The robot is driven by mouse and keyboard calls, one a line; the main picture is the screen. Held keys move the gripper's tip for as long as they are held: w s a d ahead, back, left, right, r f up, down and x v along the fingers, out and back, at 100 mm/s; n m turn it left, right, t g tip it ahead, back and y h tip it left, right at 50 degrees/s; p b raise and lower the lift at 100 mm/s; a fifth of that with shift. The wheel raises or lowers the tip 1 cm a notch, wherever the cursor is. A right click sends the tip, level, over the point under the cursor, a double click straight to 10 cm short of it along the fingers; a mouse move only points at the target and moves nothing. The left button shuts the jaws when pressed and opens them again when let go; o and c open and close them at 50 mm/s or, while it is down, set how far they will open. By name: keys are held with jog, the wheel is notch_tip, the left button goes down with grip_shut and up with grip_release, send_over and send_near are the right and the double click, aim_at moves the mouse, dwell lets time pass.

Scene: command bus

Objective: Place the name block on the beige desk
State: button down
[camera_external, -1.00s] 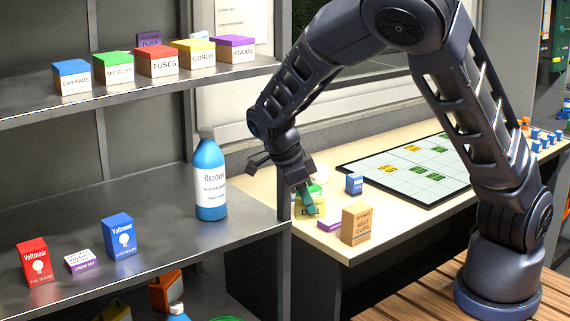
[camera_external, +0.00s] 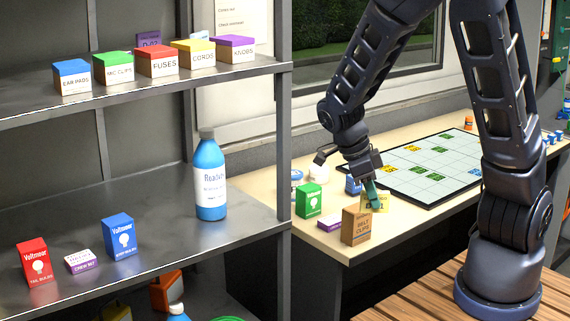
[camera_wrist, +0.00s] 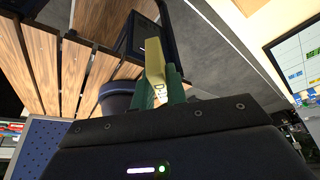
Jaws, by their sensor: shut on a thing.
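The name block (camera_external: 383,204) is a small yellow block with dark lettering, partly hidden by a finger. My gripper (camera_external: 371,195) is shut on it, with green fingertips around it. It is behind and right of the brown belt clips box (camera_external: 356,226). In the wrist view, the yellow block (camera_wrist: 154,58) stands out beyond my green fingers (camera_wrist: 160,88). The beige desk (camera_external: 265,186) runs from the shelf's edge towards the back right. I cannot tell for sure whether the block touches the desk; it appears slightly raised and near the front edge.
A green box (camera_external: 308,200), a purple-and-white box (camera_external: 331,222), a white jar (camera_external: 297,180) and a blue box (camera_external: 353,186) stand near the desk's left end. A black-framed board (camera_external: 430,167) fills much of the desk. A grey shelf (camera_external: 150,225) with a bottle (camera_external: 209,178) is left.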

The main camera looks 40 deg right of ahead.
jog(key=w+d+r+n+t+h, duration=0.15)
jog(key=w+d+n, duration=0.25)
jog(key=w+d, duration=0.65)
jog(key=w+d+r+n+t, duration=0.2)
jog(key=w+d+r+n, duration=0.15)
jog(key=w+d, duration=0.7)
jog(key=shift+n+g, duration=0.25)
jog(key=shift+n, duration=0.2)
jog(key=f, duration=2)
jog(key=shift+s+f, duration=0.15)
jog(key=shift+s, duration=0.2)
jog(key=shift+f, duration=0.1)
jog(key=c, duration=1.4)
grip_release()
